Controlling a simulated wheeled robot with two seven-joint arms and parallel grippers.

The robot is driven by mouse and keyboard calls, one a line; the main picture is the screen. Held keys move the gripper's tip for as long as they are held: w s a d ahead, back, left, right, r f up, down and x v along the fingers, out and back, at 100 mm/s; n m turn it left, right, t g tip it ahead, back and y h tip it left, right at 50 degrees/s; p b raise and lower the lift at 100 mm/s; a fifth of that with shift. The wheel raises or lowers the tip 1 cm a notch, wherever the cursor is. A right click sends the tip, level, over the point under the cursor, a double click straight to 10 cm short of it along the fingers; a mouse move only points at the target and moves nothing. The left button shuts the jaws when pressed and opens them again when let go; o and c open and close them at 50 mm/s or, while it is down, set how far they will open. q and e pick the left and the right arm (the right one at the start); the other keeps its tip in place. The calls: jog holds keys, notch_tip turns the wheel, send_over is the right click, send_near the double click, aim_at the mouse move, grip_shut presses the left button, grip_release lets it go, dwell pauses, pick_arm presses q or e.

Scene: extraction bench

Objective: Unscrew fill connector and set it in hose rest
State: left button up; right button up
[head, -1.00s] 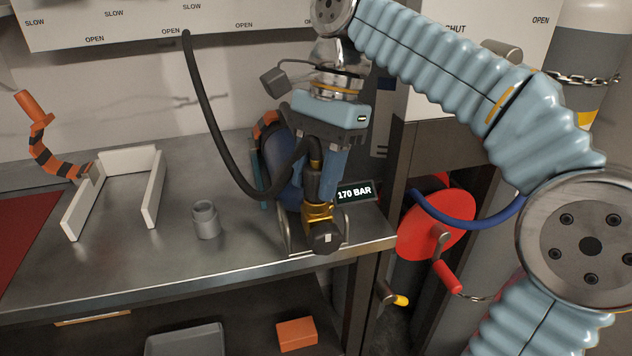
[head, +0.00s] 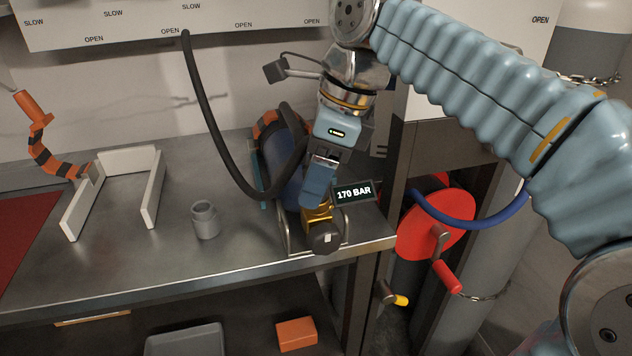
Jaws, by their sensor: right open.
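The blue cylinder (head: 284,172) lies in a cradle at the bench's front right, with its brass valve (head: 316,216) and dark handwheel (head: 326,238) facing me. The black fill hose (head: 208,110) hangs from the wall panel and loops up behind my right gripper (head: 318,190). The gripper points down over the valve with its jaws open, seen nearly edge-on. It hides the fill connector, so I cannot tell whether its fingers touch it. A grey open-topped cup (head: 205,221), which may be the hose rest, stands empty-looking left of the cylinder. My left gripper is out of view.
A 170 BAR display (head: 354,192) sits right beside the gripper. A white open frame (head: 152,188) and an orange-black banded piece (head: 42,150) are at left. A red disc with a crank (head: 430,222) is at right. Bench around the cup is clear.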

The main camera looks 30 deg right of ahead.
jog(key=m+t+h, duration=0.1)
jog(key=m, duration=0.4)
jog(key=m+h, duration=0.1)
jog(key=m, duration=0.3)
jog(key=m+h, duration=0.1)
jog(key=m, duration=0.3)
jog(key=shift+h, duration=0.3)
jog(key=shift+m+h, duration=0.4)
jog(key=shift+m, duration=1.4)
